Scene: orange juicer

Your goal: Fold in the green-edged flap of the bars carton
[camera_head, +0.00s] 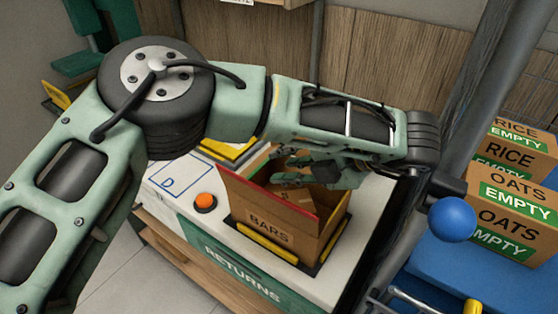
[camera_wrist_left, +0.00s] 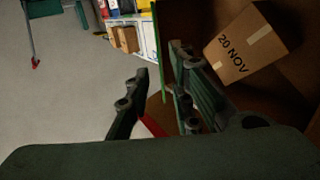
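The open brown bars carton (camera_head: 268,225) stands on the white counter, with a red-edged flap (camera_head: 262,196) raised at its front. My left gripper (camera_head: 285,172) is over the carton's opening, its fingers apart and apparently empty. In the left wrist view, the green-edged flap (camera_wrist_left: 160,55) shows as a thin upright green line between the two fingers of the gripper (camera_wrist_left: 158,62). I cannot tell whether a finger touches it. A small box marked 20 NOV (camera_wrist_left: 247,45) is inside the carton. My left forearm hides the carton's back side in the head view. My right gripper is not in view.
The carton sits in a dark, yellow-edged holder (camera_head: 265,243).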

